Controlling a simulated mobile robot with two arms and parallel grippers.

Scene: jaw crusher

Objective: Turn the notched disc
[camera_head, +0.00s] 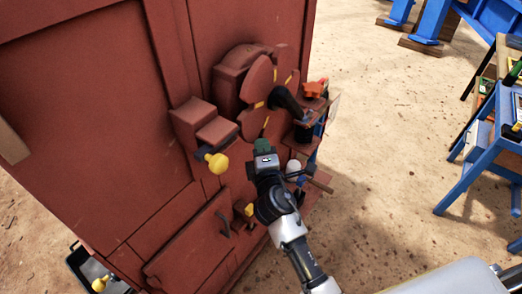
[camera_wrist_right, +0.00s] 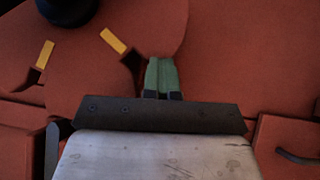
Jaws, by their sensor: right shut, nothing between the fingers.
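The notched disc (camera_head: 258,82) is a reddish-brown plate on the side of the red machine, with yellow marks by its notches and a black round part in front of it. In the right wrist view the disc (camera_wrist_right: 85,75) fills the upper left, with two yellow marks and dark notches. My right gripper (camera_head: 262,146) has its green fingers together, empty, at the disc's lower edge in the head view. In the wrist view the fingers (camera_wrist_right: 161,76) are just right of a notch; I cannot tell whether they touch the disc. My left gripper is out of view.
Red blocks (camera_head: 205,122) and a yellow knob (camera_head: 216,162) stick out left of the gripper. A small shelf with an orange item (camera_head: 314,89) is to the right. A blue workbench (camera_head: 480,150) stands farther right, across open sandy ground.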

